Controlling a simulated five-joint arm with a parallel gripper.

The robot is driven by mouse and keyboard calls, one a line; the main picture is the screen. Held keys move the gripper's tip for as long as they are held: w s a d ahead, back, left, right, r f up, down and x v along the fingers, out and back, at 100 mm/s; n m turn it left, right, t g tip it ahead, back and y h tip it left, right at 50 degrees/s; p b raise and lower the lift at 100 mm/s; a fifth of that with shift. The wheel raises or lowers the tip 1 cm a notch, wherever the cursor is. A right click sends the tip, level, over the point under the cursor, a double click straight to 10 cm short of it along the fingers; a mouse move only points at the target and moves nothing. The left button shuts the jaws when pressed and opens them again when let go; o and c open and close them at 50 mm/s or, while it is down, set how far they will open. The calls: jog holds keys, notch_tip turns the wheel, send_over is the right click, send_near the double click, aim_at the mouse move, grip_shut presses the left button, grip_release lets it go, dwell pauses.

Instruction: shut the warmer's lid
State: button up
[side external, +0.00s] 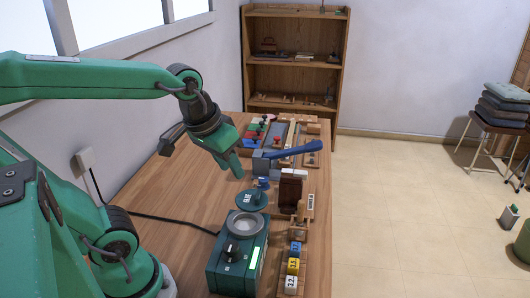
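The warmer (228,272) is a teal box near the front of the table, with a black knob and a lit green strip on its front. Its round metal well (245,224) is uncovered. The lid (252,199), a round teal disc with a white label, is at the far side of the well, apart from the opening. My gripper (237,172) points down above the table, a little beyond and left of the lid, apart from it. Whether its fingers are open or shut is unclear at this angle. I see nothing held in it.
A brown block (291,190) and numbered coloured blocks (293,266) stand right of the warmer. Several small objects fill the table's far end. A black cable (165,219) crosses the clear left side.

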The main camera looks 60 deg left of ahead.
aim_at(258, 194)
jog(key=w+a+f+n+g, duration=0.1)
jog(key=w+n, duration=0.1)
jog(key=w, duration=0.1)
jog(key=w+a+f+n+g, duration=0.1)
jog(key=w+f+n, duration=0.1)
jog(key=w, duration=0.1)
jog(key=w+a+f+n+g, duration=0.1)
jog(key=w+f+n, duration=0.1)
jog(key=w, duration=0.1)
jog(key=shift+a+f+g, duration=0.15)
jog(key=shift+a+g, duration=0.05)
jog(key=shift+g, duration=0.2)
jog(key=shift+w+a+f+n, duration=0.2)
jog(key=shift+w+f+n, duration=0.2)
jog(key=shift+f, duration=3.9)
grip_shut()
